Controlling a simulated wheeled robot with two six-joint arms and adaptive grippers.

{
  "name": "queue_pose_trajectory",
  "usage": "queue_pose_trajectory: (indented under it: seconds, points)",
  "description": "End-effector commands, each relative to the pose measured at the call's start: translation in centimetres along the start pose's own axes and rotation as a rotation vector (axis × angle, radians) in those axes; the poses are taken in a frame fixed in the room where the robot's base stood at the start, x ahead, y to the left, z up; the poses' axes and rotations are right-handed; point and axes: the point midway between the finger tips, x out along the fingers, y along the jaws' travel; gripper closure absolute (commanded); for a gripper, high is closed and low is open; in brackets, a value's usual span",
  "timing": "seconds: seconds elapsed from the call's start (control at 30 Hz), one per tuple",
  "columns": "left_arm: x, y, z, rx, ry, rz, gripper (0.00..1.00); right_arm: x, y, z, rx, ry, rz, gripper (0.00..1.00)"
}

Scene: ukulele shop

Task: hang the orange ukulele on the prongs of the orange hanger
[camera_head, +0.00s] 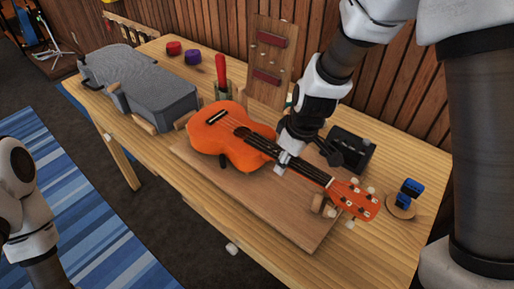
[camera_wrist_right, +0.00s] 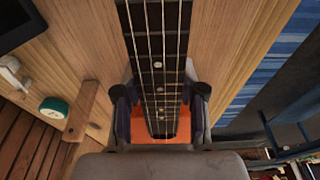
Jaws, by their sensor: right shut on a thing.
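The orange ukulele (camera_head: 228,140) lies face up over a brown board on the workbench. Its body is at the left and its orange headstock (camera_head: 354,200) at the lower right, by a small wooden support. My right gripper (camera_head: 284,158) comes down from above and is shut on the ukulele's neck, near the body. In the right wrist view the dark fretboard (camera_wrist_right: 159,50) with its strings runs between the two fingers of the gripper (camera_wrist_right: 160,108). I cannot make out an orange hanger in either view. My left gripper is outside the picture; only part of that arm shows.
A grey instrument case (camera_head: 140,85) lies at the bench's far left. An upright wooden panel with red strips (camera_head: 271,60) stands behind the ukulele. A black box (camera_head: 352,150) and a round holder with blue items (camera_head: 402,203) are at the right. The bench front is clear.

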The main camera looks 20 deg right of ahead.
Motion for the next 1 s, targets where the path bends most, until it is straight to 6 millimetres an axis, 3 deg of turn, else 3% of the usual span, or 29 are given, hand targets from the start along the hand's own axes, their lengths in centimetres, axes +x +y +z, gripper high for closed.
queue_pose_trajectory:
  seconds: [0.2, 0.57, 1.0]
  points:
    - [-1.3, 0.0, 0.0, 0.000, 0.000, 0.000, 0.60, -1.6, 0.0, -0.4, 0.000, 0.002, 0.002, 1.00]
    - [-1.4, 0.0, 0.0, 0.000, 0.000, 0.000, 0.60, -1.7, 0.1, -0.4, 0.000, 0.003, 0.002, 1.00]
    - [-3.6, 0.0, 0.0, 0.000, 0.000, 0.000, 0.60, -4.1, 0.1, -0.9, -0.001, 0.003, 0.002, 1.00]
